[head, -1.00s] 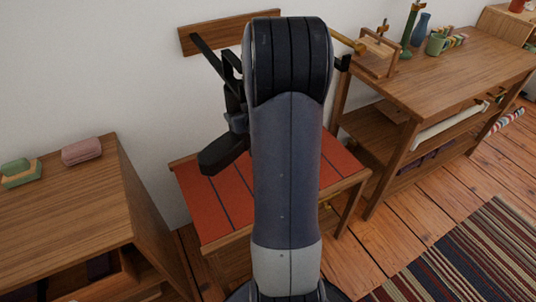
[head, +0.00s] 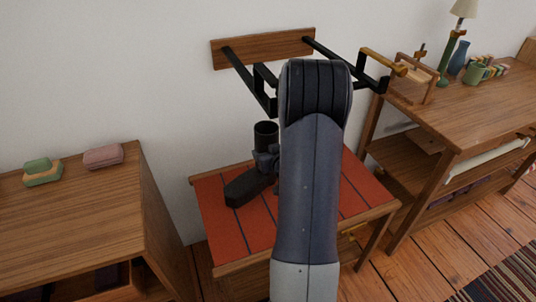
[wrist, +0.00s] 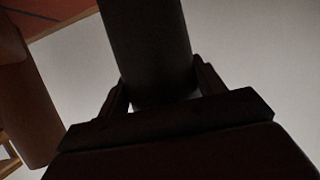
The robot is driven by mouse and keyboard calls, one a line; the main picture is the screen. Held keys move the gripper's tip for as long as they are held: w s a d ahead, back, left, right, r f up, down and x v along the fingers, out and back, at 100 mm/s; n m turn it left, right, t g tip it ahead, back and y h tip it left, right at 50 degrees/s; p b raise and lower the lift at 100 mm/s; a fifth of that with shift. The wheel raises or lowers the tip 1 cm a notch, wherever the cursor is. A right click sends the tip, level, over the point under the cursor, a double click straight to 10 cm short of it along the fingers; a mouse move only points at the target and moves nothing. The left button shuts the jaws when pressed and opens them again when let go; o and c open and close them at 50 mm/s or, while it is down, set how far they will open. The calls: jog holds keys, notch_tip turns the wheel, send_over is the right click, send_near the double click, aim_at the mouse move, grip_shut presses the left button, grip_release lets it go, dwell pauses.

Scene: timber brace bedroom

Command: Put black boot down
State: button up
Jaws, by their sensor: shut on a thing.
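The black boot (head: 245,187) is upright in the head view, with its toe toward the lower left and its shaft rising to an open top. It is over the red slatted top of a small wooden bench (head: 218,218). Whether the sole touches the slats is hard to tell. My gripper (head: 268,161) is shut on the boot's shaft from the right, and my arm hides part of the gripper and the bench. In the wrist view the dark shaft (wrist: 150,45) sits between the fingers (wrist: 160,92); the sole is out of sight.
A wall rack (head: 262,49) with black arms juts out above the boot. A wooden cabinet (head: 70,215) with soap-like blocks stands left. A wooden workbench (head: 460,105) with a lamp, vase and mug stands right. Red slats left of the boot are bare.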

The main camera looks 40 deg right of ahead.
jog(key=shift+r, duration=0.1)
jog(key=shift+f, duration=0.25)
jog(key=o, duration=1.6)
jog(key=shift+r, duration=0.1)
jog(key=p+v, duration=0.2)
jog(key=v, duration=1)
jog(key=shift+a, duration=0.1)
